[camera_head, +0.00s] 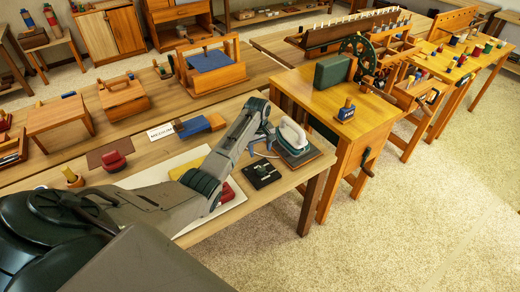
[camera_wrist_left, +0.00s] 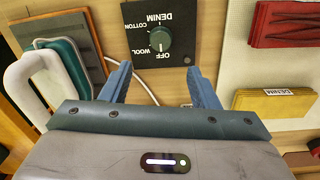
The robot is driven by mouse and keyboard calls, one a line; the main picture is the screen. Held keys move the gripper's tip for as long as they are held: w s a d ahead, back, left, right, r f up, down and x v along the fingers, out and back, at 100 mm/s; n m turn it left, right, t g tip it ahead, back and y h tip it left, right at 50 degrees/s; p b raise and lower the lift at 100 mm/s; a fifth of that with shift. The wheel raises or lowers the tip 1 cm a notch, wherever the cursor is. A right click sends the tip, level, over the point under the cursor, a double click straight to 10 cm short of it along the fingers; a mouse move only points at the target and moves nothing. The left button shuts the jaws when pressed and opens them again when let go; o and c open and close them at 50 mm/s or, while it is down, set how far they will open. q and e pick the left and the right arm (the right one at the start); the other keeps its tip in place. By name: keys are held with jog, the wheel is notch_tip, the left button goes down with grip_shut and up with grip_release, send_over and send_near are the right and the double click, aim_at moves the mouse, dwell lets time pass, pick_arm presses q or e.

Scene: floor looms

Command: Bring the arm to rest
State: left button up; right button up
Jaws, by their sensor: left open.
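My left arm reaches in from the lower left in the head view. My left gripper (camera_head: 267,132) is above the right part of the near table (camera_head: 262,207). In the left wrist view its two blue-grey fingers (camera_wrist_left: 162,84) are spread apart with nothing between them. Just beyond the fingertips is a black dial panel (camera_wrist_left: 158,22), marked denim, cotton, wool and off, with a dark green knob (camera_wrist_left: 159,39). The panel also shows in the head view (camera_head: 263,182). My right gripper is not in view.
An iron (camera_head: 293,136) sits on its stand right of the gripper, its cord near the fingers. Folded red cloth (camera_wrist_left: 285,25) and yellow cloth (camera_wrist_left: 275,103) lie on a pale mat (camera_wrist_left: 230,75). A wooden bench with a crank (camera_head: 366,160) stands to the right.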

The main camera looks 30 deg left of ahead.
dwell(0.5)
